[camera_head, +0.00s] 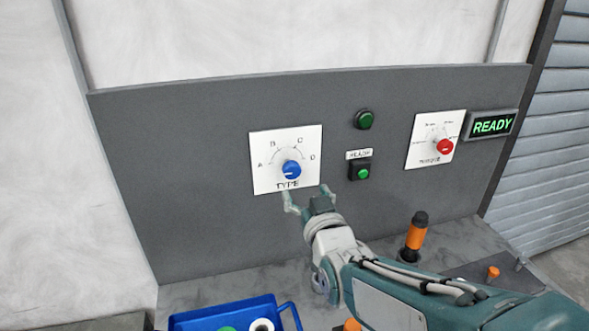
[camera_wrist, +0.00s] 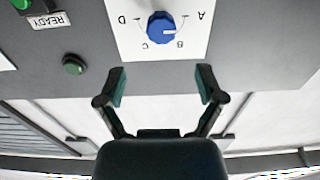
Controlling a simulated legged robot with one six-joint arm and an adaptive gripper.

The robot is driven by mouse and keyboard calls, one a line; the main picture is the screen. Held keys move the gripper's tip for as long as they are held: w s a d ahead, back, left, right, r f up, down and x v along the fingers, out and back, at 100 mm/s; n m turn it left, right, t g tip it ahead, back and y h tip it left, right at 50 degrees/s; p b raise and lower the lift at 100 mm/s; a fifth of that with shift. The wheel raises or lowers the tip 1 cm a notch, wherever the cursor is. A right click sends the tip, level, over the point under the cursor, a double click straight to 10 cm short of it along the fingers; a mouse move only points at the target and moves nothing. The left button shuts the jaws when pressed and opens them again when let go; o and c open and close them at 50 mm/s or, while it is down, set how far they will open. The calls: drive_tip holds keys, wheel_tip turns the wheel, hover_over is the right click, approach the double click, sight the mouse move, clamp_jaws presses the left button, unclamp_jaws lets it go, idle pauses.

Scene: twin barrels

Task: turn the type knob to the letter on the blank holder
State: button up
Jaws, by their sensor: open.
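The blue type knob (camera_head: 291,170) sits on a white plate (camera_head: 262,182) marked A, B, C, D on the grey panel. It also shows in the wrist view (camera_wrist: 160,28), where the plate appears upside down. A pale mark on the knob seems to point toward the A side. My gripper (camera_head: 308,199) is open and empty, just in front of the plate's lower edge. In the wrist view its two fingers (camera_wrist: 162,82) are spread apart, with the knob beyond their tips and not between them. I cannot identify the blank holder or read a letter on it.
A red knob (camera_head: 445,147) on a white plate and a lit READY sign (camera_head: 492,125) are at right. Green buttons (camera_head: 364,120) lie between the plates. A blue tray (camera_head: 222,313) and an orange-black handle (camera_head: 414,240) are on the bench below.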

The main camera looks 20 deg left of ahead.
sight(293, 172)
drive_tip(key=x, duration=0.9)
drive_tip(key=shift+w+a, duration=0.1)
drive_tip(key=shift+w, duration=0.05)
drive_tip(key=shift+c, duration=0.3)
drive_tip(key=c, duration=1.1)
